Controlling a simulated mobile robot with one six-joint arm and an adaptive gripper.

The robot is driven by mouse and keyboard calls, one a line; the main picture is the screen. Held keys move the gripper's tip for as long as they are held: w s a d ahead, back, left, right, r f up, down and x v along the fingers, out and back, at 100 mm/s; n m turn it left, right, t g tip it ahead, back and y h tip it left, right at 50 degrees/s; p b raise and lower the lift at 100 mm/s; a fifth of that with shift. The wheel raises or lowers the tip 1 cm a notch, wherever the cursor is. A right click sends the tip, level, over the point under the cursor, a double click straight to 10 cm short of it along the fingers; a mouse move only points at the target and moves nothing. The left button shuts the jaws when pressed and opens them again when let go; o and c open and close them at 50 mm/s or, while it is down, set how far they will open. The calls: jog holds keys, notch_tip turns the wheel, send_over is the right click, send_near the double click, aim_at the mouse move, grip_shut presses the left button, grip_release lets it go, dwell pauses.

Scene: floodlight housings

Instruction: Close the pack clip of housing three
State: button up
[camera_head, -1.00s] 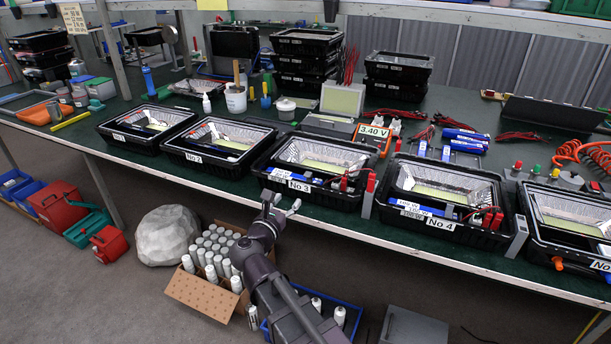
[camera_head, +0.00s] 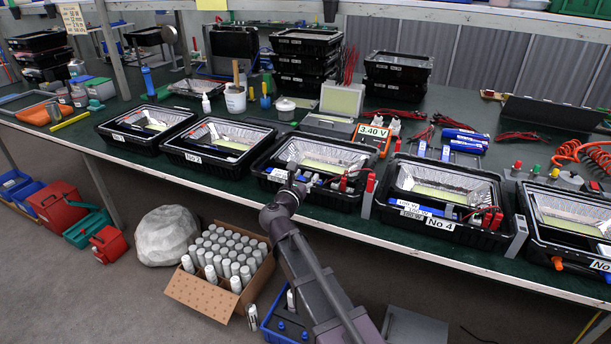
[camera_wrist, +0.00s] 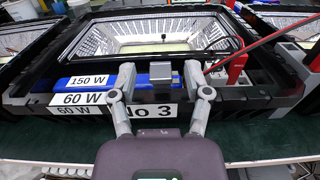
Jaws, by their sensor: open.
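Housing three (camera_head: 312,203), a black open case with a reflector inside, carries a No 3 label. In the wrist view, its black front rim (camera_wrist: 235,104) runs behind my fingers. A blue pack (camera_wrist: 95,82) marked 150 W lies along the inside of the front wall. A small grey block, seemingly the pack clip (camera_wrist: 161,73), shows at the pack between my fingertips. My gripper (camera_wrist: 160,79) is open, one finger on each side of that block; contact cannot be told. In the head view, my gripper (camera_head: 292,178) is at the housing's front edge, and the arm hides part of the label.
A red plug (camera_wrist: 236,68) with a red cable (camera_wrist: 265,40) is right of my fingers. Housing No 2 (camera_head: 222,140) and housing No 4 (camera_head: 447,187) stand on either side. A grey upright piece (camera_head: 368,198) stands between No 3 and No 4.

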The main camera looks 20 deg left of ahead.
jog(key=shift+w, duration=0.4)
grip_shut()
jog(key=shift+a, duration=0.15)
